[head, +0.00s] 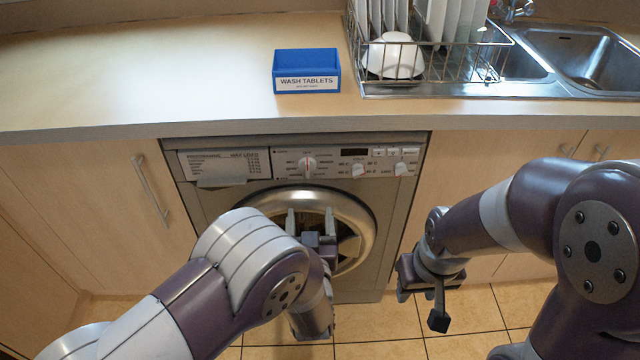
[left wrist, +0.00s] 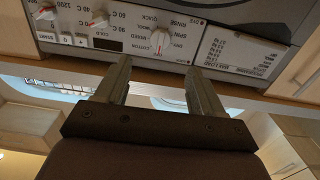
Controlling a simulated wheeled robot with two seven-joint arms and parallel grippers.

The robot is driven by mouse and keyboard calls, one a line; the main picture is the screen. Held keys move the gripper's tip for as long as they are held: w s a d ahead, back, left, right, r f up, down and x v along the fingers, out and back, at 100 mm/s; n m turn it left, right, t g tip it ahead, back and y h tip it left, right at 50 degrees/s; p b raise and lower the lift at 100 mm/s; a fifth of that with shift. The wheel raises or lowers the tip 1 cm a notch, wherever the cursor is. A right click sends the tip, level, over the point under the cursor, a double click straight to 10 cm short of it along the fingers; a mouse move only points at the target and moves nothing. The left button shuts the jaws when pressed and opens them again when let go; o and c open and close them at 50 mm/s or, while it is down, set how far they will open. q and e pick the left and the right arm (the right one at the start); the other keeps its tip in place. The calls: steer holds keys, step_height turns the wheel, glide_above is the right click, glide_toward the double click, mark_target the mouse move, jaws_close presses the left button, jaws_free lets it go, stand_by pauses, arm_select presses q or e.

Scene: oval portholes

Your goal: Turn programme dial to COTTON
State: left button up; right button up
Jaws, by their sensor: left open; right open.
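The programme dial (head: 308,166) is a pale knob with a red mark on the washing machine's control panel, left of the display. It also shows in the left wrist view (left wrist: 158,41), where the panel appears upside down with words such as QUICK, RINSE and SPIN around it. My left gripper (head: 311,224) is open and empty in front of the round door, below the dial. In the left wrist view its fingers (left wrist: 159,70) are spread on either side of the dial's line, apart from it. My right gripper (head: 420,300) is open and empty, low at the right.
Two smaller dials (head: 358,171) (head: 400,169) sit right of the programme dial. The detergent drawer (head: 222,166) is at the panel's left. The worktop (head: 170,80) overhangs above, with a blue WASH TABLETS box (head: 307,70), a dish rack and a sink. Cupboards flank the machine.

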mark_target(307, 171)
arm_select(q)
steer(key=w, duration=0.4)
steer(key=w+b, duration=0.1)
steer(key=w, duration=0.3)
steer(key=w+b, duration=0.1)
steer(key=w, duration=0.3)
steer(key=shift+w+a+r, duration=0.15)
steer(key=shift+w+r, duration=0.15)
steer(key=shift+w, duration=0.1)
steer(key=c, duration=1)
